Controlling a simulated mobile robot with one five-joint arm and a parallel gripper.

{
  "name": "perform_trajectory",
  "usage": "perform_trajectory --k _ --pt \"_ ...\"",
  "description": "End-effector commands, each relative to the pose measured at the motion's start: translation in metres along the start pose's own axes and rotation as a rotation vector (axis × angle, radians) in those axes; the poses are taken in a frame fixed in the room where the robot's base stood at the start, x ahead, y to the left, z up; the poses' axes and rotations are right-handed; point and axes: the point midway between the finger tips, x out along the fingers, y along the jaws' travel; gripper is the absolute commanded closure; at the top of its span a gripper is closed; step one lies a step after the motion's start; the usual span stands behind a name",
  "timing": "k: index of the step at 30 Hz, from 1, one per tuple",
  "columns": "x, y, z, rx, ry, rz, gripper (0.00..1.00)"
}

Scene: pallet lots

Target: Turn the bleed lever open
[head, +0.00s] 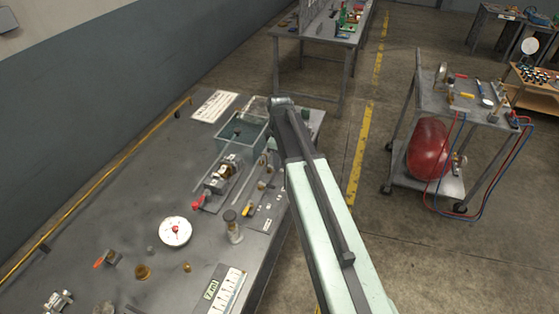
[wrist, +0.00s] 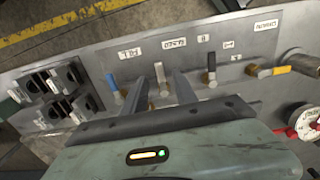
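In the wrist view a grey panel (wrist: 235,90) carries a row of small levers under white labels. A label that seems to read BLEED (wrist: 173,42) sits left of centre, beside one that seems to read FILL (wrist: 130,51). A slim grey lever (wrist: 159,76) with a brass base stands below the bleed label. My gripper (wrist: 163,80) is open, its two grey fingers on either side of this lever with visible gaps. Contact cannot be told. In the head view my arm hides the gripper and the levers.
A blue lever (wrist: 112,85) is just left of my fingers. A dark-handled lever (wrist: 211,66) and a yellow lever (wrist: 272,70) stand to the right. A dial gauge (wrist: 304,120) is at far right. Black connectors (wrist: 60,80) are at left. The workbench (head: 120,200) holds several parts.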

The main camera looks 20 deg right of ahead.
Motion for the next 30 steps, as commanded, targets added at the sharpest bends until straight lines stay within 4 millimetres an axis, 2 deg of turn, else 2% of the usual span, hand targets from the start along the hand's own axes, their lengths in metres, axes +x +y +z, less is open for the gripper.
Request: perform_trajectory --k 1,7,24,26,29,30 --pt "-0.02 0.0 0.0 0.0 0.0 0.0 0.66" --pt "-0.051 -0.001 0.001 0.0 -0.001 -0.001 0.66" --pt "-0.047 -0.003 -0.003 -0.006 -0.001 -0.001 0.66" --pt "-0.04 -0.015 -0.007 -0.021 -0.001 -0.001 0.66" --pt "-0.032 -0.052 0.0 -0.018 -0.001 -0.001 0.66" --pt "-0.029 -0.07 0.005 0.026 -0.001 -0.001 0.66"
